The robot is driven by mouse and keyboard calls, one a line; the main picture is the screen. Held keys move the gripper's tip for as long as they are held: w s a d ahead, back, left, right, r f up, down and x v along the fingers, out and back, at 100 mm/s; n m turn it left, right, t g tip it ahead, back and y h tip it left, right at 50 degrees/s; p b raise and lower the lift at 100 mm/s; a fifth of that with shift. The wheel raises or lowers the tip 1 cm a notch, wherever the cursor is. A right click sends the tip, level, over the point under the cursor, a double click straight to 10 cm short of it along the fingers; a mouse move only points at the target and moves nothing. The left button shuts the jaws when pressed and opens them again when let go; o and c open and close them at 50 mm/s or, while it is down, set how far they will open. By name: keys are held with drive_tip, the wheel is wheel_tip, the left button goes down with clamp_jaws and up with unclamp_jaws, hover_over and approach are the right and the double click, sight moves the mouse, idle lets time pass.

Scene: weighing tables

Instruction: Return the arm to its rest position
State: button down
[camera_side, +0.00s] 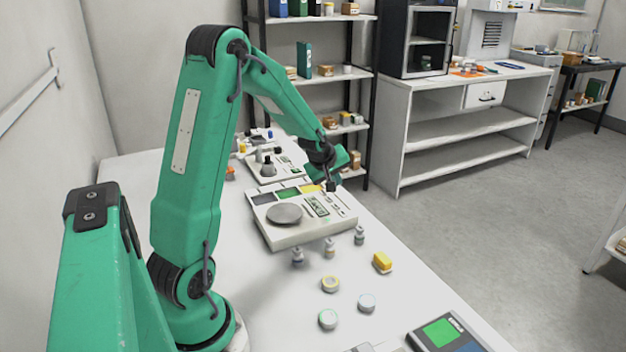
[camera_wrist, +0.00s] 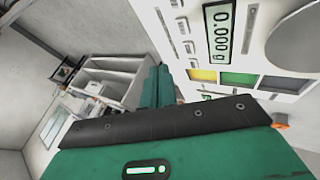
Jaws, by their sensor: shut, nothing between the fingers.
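My gripper (camera_side: 332,186) is shut and empty. In the side view it hangs in the air above the back right part of the near balance (camera_side: 280,240), at the end of my outstretched green arm. In the wrist view the gripper (camera_wrist: 158,88) shows as green fingers past a dark bracket.
A second balance (camera_side: 270,170) stands behind, with dark weights on it. Small grey weights (camera_side: 330,247), a yellow block (camera_side: 382,262) and round pieces (camera_side: 330,284) stand in front on the white table (camera_side: 420,290). A coloured pad (camera_side: 446,334) lies at the front right.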

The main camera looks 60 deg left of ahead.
drive_tip(key=s+d+r+m+h, duration=0.1)
drive_tip(key=s+d+r+m, duration=0.25)
drive_tip(key=d+r, duration=0.4)
drive_tip(key=s+d+r+m+h, duration=0.1)
drive_tip(key=s+d+r+m, duration=0.3)
drive_tip(key=d, duration=0.6)
drive_tip(key=s+d+r+m+h, duration=0.2)
drive_tip(key=s+d+m, duration=0.7)
drive_tip(key=s, duration=0.4)
drive_tip(key=shift+s+d+g, duration=0.25)
drive_tip(key=shift+d+g, duration=0.05)
drive_tip(key=shift+d, duration=0.25)
